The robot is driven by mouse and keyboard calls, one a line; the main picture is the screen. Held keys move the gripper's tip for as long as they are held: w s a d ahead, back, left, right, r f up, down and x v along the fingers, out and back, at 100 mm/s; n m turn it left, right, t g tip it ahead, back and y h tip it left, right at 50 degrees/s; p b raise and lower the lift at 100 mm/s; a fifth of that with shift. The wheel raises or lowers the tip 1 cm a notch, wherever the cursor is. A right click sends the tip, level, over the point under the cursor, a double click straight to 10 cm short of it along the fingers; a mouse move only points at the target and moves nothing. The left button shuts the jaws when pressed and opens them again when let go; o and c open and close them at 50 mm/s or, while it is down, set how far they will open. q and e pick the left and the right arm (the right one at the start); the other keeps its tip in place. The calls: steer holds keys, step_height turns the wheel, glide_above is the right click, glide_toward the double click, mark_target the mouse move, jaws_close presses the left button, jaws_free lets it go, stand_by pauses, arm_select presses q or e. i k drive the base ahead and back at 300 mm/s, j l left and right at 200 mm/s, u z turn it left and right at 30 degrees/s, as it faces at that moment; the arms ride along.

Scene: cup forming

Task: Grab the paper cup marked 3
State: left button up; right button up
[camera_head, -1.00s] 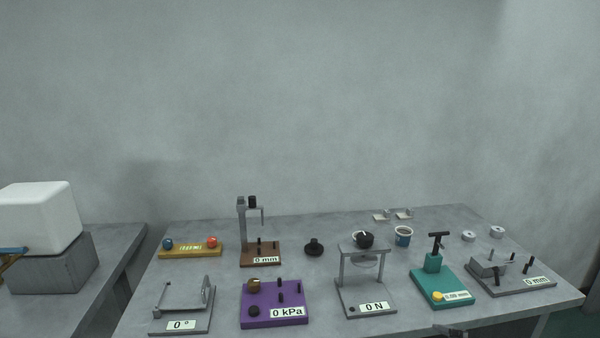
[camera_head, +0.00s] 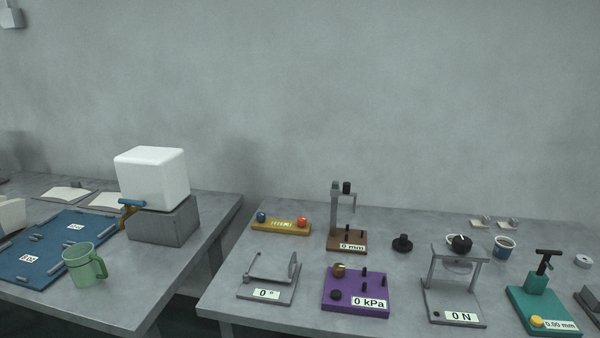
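A small white cup with a blue band and dark contents (camera_head: 504,247) stands upright near the back of the right table, at the right of the view. It is too small to read any mark on it, so I cannot tell whether it is marked 3. Part of another pale round rim (camera_head: 453,239) shows behind the black knob of the press stand; I cannot tell what it is. Neither of my grippers is in view.
On the right table stand a press stand marked 0 N (camera_head: 467,289), a purple 0 kPa block (camera_head: 356,290), a brown gauge stand (camera_head: 347,240) and a teal device (camera_head: 541,307). The left table holds a green mug (camera_head: 84,268), blue board (camera_head: 48,246) and white box (camera_head: 153,177).

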mark_target(502, 249)
steer(key=z, duration=1.3)
steer(key=u, duration=0.4)
steer(key=l+u, duration=0.15)
steer(key=u, duration=0.6)
steer(key=l+u, duration=0.15)
steer(key=u, duration=0.25)
steer(key=l+u, duration=0.4)
steer(key=k+l+u, duration=0.15)
steer(key=l+u, duration=0.3)
steer(key=k+l+u, duration=0.2)
steer(key=l, duration=0.2)
steer(key=k+l+u, duration=0.25)
steer(key=k+l, duration=0.25)
steer(key=l, duration=0.2)
steer(key=k+l, duration=0.25)
steer(key=l, duration=0.15)
steer(key=k+l+u, duration=0.1)
steer(key=k+l, duration=0.2)
steer(key=l, duration=0.15)
